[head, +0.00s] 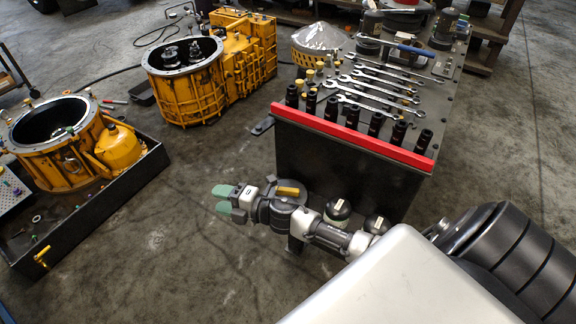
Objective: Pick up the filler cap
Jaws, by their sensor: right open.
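I cannot tell for sure which part is the filler cap. Several small yellow-brass pieces (310,75) stand at the left end of the workbench top, beside the wrenches, too small to make out. My right gripper (222,200) has green fingertips that are apart with nothing between them. It is over the bare floor to the left of the workbench, pointing left, away from the small brass pieces. My left gripper is not in view.
The workbench (345,170) has a red front edge and carries sockets and wrenches (378,88). A yellow housing (200,95) stands on the floor at back. Another yellow housing (62,160) sits in a black tray (95,215) at left. Floor between is clear.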

